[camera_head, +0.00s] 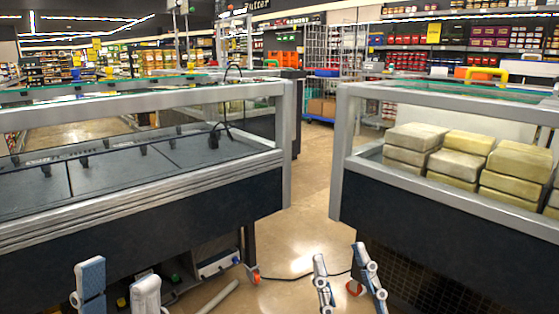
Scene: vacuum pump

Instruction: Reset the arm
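My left gripper (119,272) is at the bottom left of the head view, in front of the left freezer case. Its two white and blue-grey fingers stand apart with nothing visible between them. My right gripper (340,254) is at the bottom middle, over the floor by the gap between the cases. Its two jointed fingers are also spread, with only floor and a dark cable between them. The lower parts of both grippers are cut off by the picture edge. I see nothing that I can clearly identify as a vacuum pump.
A mostly empty freezer case (150,212) stands at the left. Another case (450,222) at the right holds stacked yellowish blocks (462,155). Bare floor (303,207) runs between them. A pale tube (218,297) lies on the floor. A blue trolley (320,110) and shelves stand behind.

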